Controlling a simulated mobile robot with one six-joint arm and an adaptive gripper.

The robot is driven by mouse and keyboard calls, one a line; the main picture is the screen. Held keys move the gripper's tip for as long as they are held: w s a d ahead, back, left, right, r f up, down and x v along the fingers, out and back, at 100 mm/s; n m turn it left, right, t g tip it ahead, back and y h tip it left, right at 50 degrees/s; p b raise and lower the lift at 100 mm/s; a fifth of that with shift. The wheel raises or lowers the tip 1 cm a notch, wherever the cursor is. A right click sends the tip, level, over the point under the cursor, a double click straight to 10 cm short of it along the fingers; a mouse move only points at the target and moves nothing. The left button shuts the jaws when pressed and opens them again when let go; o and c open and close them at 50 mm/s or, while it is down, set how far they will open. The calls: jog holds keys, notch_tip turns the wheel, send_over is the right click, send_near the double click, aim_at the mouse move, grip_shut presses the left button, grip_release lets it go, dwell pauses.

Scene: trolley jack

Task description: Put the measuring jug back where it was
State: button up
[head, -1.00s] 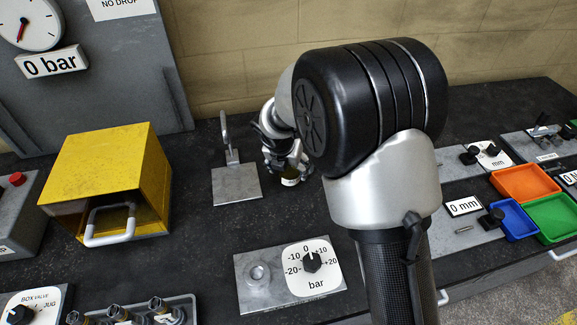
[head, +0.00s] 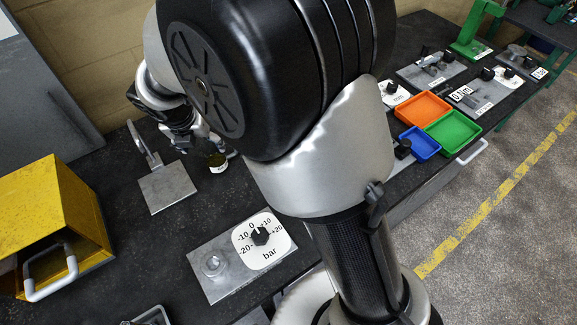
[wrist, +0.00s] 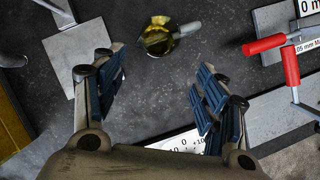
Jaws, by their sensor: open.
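The measuring jug (wrist: 158,38) is a small clear vessel with yellow-green liquid and a handle to the right, seen from above in the wrist view. It appears to stand on the dark bench top. In the head view the jug (head: 217,161) shows partly, low beside my gripper (head: 205,147), right of a grey plate with an upright bracket. In the wrist view my gripper (wrist: 157,76) is open, with blue-padded fingers apart and nothing between them. The jug lies beyond the fingertips, apart from them in the picture. My arm hides part of the bench.
The grey plate (head: 167,188) with its bracket stands left of the jug. A yellow box (head: 45,205) with a handle is further left. A bar dial (head: 262,240) sits in front. Red-handled clamps (wrist: 278,55) show right in the wrist view. Coloured trays (head: 424,109) lie right.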

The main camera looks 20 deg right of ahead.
jog(key=s+d+r+m, duration=1.2)
jog(key=d+m, duration=0.1)
jog(key=m, duration=0.3)
jog(key=s+d+m, duration=0.2)
jog(key=s+m, duration=0.6)
jog(key=s+d+m+y, duration=0.1)
jog(key=s+d+m, duration=0.2)
jog(key=s+m, duration=0.5)
jog(key=shift+m, duration=0.5)
